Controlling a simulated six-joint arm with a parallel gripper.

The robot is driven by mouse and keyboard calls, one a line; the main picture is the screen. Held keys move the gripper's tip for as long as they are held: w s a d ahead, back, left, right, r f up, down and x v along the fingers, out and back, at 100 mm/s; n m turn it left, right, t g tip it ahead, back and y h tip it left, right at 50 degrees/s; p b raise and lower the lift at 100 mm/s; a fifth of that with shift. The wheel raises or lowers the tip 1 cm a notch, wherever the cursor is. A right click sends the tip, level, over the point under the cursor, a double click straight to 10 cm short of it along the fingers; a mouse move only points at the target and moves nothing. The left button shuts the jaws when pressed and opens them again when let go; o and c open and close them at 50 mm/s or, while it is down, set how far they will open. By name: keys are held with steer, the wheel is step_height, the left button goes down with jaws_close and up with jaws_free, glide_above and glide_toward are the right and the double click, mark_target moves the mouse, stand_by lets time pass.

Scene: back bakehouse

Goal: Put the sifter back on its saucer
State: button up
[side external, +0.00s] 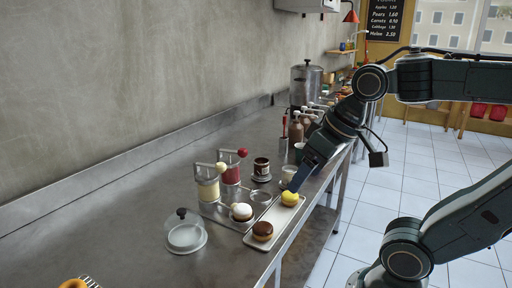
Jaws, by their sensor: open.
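My gripper (299,182) points down over the right edge of the steel counter, by the upper end of a pale tray; its jaws are open. A small pale cup-like vessel (288,172), possibly the sifter, stands just left of my gripper and is partly hidden by it; I cannot tell whether they touch. A dark banded canister (261,166) stands further left on a dark round base. A low, round metal dish (261,197), possibly the saucer, lies in front of the canister and looks empty. At this size I cannot tell for sure which is the sifter.
A clear dome with a black knob (186,234) stands nearer.

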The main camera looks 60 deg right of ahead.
steer(key=shift+s+a+f+n, duration=0.3)
steer(key=shift+s+n, duration=0.1)
steer(key=shift+s, duration=0.15)
steer(key=shift+s+a+f+n, duration=0.3)
steer(key=shift+s+n, duration=0.1)
steer(key=shift+s, duration=0.15)
stand_by(0.6)
